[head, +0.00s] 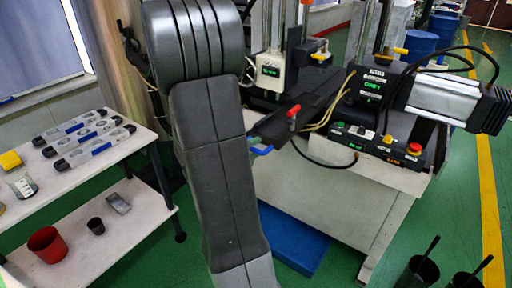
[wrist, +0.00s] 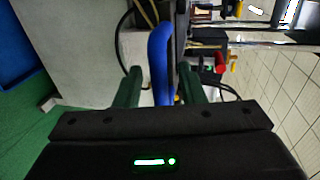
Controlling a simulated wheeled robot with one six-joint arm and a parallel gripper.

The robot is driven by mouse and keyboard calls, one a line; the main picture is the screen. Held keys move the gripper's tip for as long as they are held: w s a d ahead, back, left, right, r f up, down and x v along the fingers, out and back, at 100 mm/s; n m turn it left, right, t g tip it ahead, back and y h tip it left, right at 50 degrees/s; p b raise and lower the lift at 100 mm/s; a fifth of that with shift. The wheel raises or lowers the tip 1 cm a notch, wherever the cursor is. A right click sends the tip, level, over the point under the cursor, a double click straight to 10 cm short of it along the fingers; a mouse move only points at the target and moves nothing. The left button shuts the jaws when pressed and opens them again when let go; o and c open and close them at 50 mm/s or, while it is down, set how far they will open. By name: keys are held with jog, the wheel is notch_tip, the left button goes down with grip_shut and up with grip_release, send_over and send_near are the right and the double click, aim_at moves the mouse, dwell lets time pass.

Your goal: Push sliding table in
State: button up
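The sliding table (head: 283,122) is a dark slab on the machine, sticking out toward the front left in the head view. A blue handle (head: 262,151) is at its near end. In the wrist view the blue handle (wrist: 160,62) stands upright in the picture between the two green fingers of my gripper (wrist: 160,88). The fingers are apart, one on each side of the handle, with a narrow gap at least on the left side.
A red-knobbed lever (head: 293,111) stands beside the sliding table; red and yellow knobs also show in the wrist view. A control box (head: 372,88) and a button panel (head: 385,146) are at right. A white shelf table (head: 118,135) with moulds stands at left. Green floor lies between.

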jog(key=shift+x, duration=0.8)
jog(key=shift+c, duration=0.5)
jog(key=c, duration=0.7)
jog(key=shift+s+f, duration=0.1)
jog(key=shift+f, duration=0.05)
